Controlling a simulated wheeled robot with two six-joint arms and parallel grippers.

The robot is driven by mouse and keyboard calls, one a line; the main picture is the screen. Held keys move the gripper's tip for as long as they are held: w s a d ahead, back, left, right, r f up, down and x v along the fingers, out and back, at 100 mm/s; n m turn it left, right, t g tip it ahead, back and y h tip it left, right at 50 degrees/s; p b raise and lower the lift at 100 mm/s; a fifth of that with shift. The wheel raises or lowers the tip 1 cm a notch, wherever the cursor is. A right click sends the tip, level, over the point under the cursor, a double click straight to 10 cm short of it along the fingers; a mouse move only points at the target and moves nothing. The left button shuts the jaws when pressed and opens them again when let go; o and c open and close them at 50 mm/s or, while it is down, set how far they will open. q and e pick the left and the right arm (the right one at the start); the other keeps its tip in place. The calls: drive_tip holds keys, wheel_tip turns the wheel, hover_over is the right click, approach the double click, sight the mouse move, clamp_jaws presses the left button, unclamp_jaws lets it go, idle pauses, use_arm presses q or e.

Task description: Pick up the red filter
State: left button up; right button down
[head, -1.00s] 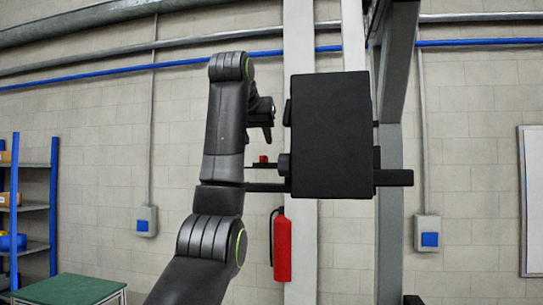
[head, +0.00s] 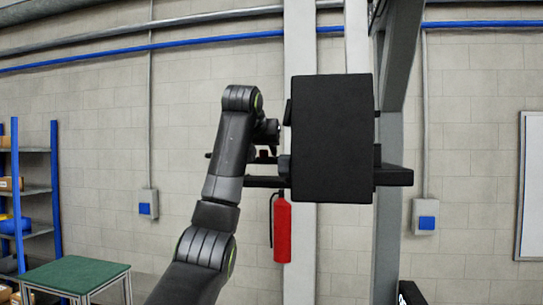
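The red filter (head: 264,153) is a very small red patch on a thin dark ledge left of a large black box. It is mostly covered by my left gripper (head: 267,151). My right gripper is not in view.
The black box (head: 332,138) stands close to the right of my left gripper, with dark bars sticking out. A red fire extinguisher (head: 282,230) hangs below it. A green-topped table (head: 75,273) and blue shelving (head: 54,190) are at the left.

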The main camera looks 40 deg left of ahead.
use_arm(q)
drive_tip(key=shift+s+d, duration=0.1)
drive_tip(key=shift+s, duration=0.05)
drive_tip(key=c, duration=0.5)
clamp_jaws()
drive_tip(key=shift+r, duration=0.15)
